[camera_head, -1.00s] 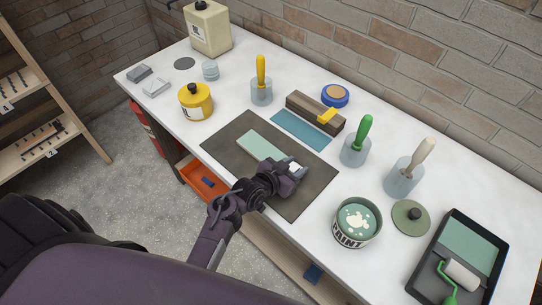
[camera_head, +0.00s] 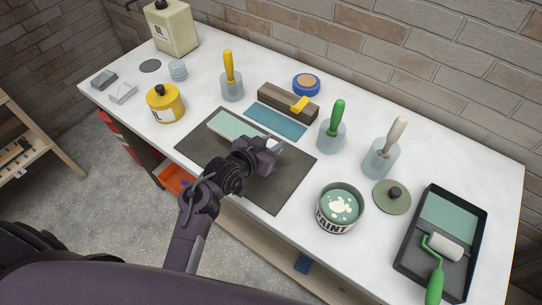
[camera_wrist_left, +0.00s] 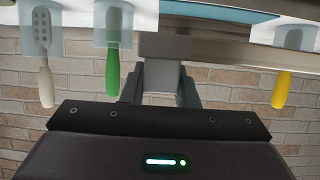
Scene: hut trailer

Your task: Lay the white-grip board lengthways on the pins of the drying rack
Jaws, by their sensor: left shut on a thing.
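The white-grip board is a pale green strip (camera_head: 232,125) over the dark mat in the head view. My left gripper (camera_head: 270,150) is shut on the grip at its right end; the jaws hide most of that grip. The board seems a little above the mat, but the gap is hard to judge. In the left wrist view a grey piece (camera_wrist_left: 163,45) shows between the fingers. The drying rack (camera_head: 40,150) is partly in view at the left edge, a wooden frame standing on the floor; most of it is cut off. My right gripper is not in view.
The dark mat (camera_head: 275,190) lies on the white table. Behind it are a blue strip (camera_head: 276,122), a wooden block (camera_head: 285,101) and pots with yellow, green and white handles. A paint can (camera_head: 340,208) and roller tray (camera_head: 440,245) stand right.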

